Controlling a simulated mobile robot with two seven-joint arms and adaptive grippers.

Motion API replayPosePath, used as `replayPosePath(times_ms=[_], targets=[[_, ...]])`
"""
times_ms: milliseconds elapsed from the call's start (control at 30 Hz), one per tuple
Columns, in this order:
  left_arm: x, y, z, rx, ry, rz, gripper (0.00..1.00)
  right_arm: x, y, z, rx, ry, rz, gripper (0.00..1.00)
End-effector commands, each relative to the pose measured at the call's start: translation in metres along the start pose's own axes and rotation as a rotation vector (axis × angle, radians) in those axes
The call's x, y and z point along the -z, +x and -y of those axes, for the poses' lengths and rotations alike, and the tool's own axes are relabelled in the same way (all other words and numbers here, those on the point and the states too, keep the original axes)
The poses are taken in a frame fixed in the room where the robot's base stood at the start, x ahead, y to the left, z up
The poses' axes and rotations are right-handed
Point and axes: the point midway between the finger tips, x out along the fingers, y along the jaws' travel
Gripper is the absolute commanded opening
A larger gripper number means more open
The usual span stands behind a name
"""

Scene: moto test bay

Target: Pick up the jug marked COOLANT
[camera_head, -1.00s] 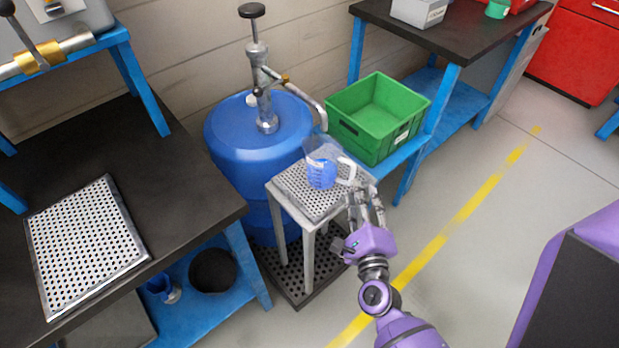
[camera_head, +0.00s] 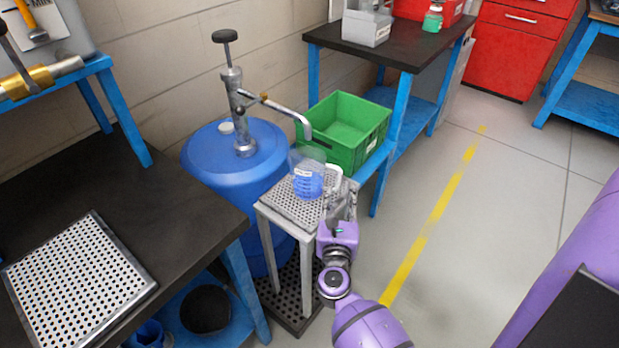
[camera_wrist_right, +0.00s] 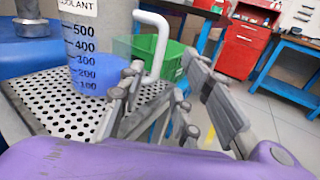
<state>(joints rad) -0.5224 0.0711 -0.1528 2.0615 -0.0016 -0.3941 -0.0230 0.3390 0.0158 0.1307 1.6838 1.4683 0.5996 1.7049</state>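The jug marked COOLANT (camera_head: 308,181) is clear, with a scale, a white handle and blue liquid in its lower part. It stands upright on the perforated top of a small grey stand (camera_head: 283,207), under the pump spout. The right wrist view shows the jug (camera_wrist_right: 92,45) close up, its label cut by the top edge. My right gripper (camera_head: 343,203) is at the stand's right edge, beside the handle. In the wrist view its fingers (camera_wrist_right: 165,92) are apart, and the handle (camera_wrist_right: 158,42) shows beyond them; contact cannot be told. My left gripper is not in view.
A blue drum (camera_head: 225,165) with a hand pump (camera_head: 240,120) stands behind the stand. A green crate (camera_head: 345,135) is close behind the jug on a blue shelf. A black workbench (camera_head: 130,215) is at left. Open floor (camera_head: 430,280) lies to the right.

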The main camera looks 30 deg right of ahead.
Motion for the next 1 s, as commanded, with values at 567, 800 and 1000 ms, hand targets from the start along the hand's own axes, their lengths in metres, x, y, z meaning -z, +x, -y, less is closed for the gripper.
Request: replayPosePath(times_ms=[567, 800, 1000], targets=[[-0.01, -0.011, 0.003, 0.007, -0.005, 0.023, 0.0, -0.003, 0.054, -0.004, -0.001, -0.002, -0.001, 0.32], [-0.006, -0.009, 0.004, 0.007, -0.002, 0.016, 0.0, -0.003, 0.053, -0.004, -0.001, -0.002, 0.0, 0.12], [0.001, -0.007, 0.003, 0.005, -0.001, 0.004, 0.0, -0.003, 0.053, -0.004, -0.001, -0.003, 0.0, 0.0]])
